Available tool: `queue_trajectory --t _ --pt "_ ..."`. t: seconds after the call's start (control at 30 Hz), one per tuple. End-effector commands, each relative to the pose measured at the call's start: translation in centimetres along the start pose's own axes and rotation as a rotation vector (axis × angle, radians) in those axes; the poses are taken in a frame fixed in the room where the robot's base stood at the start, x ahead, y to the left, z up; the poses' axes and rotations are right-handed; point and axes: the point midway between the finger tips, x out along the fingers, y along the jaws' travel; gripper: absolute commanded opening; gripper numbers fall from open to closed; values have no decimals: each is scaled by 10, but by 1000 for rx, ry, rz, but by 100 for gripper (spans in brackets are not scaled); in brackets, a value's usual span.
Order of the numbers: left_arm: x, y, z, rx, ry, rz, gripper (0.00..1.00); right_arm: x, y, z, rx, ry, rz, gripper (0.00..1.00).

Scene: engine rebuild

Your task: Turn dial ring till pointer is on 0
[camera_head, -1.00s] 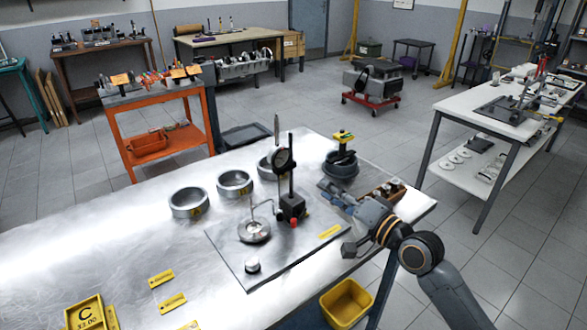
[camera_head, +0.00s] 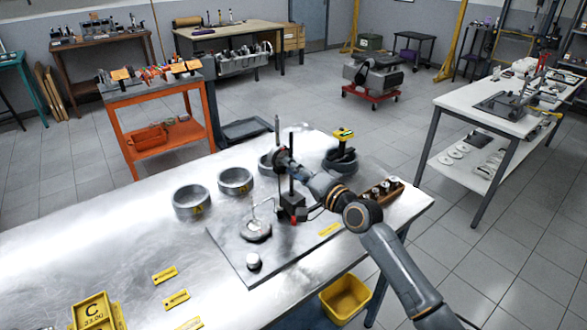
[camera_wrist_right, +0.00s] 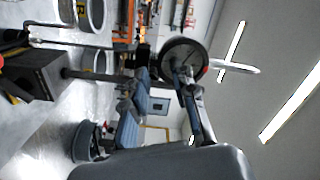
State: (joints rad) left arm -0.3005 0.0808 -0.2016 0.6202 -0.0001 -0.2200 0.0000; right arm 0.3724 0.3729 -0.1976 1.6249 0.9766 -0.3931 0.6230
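The round dial gauge (camera_head: 281,157) sits high on its upright stand on the metal plate. My right gripper (camera_head: 290,164) is at the dial and partly covers it in the head view. I cannot tell whether the fingers touch the dial ring. The dial face, pointer and 0 mark cannot be read in either view. My left gripper is in neither view.
The stand's dark base (camera_head: 292,207) and post are close to my right arm. Metal rings (camera_head: 191,201) stand behind the plate (camera_head: 285,262). A dark round holder with a yellow top (camera_head: 343,136) and a small wooden box (camera_head: 384,190) are at the right.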

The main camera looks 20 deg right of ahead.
Motion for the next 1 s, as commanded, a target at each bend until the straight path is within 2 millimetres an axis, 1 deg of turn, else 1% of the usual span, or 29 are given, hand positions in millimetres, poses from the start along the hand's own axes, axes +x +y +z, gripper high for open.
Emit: queue_trajectory --t 0.03,0.07,0.1,0.17,0.2,1.0 --pt "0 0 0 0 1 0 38 0 0 0 0 0 0 27" --pt "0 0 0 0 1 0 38 0 0 0 0 0 0 23" --pt "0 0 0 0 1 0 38 0 0 0 1 0 0 14" --pt "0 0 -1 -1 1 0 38 0 0 0 1 0 0 2" --pt "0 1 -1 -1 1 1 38 0 0 0 1 0 0 0" --pt "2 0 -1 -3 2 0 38 -1 2 -1 -26 0 3 0"
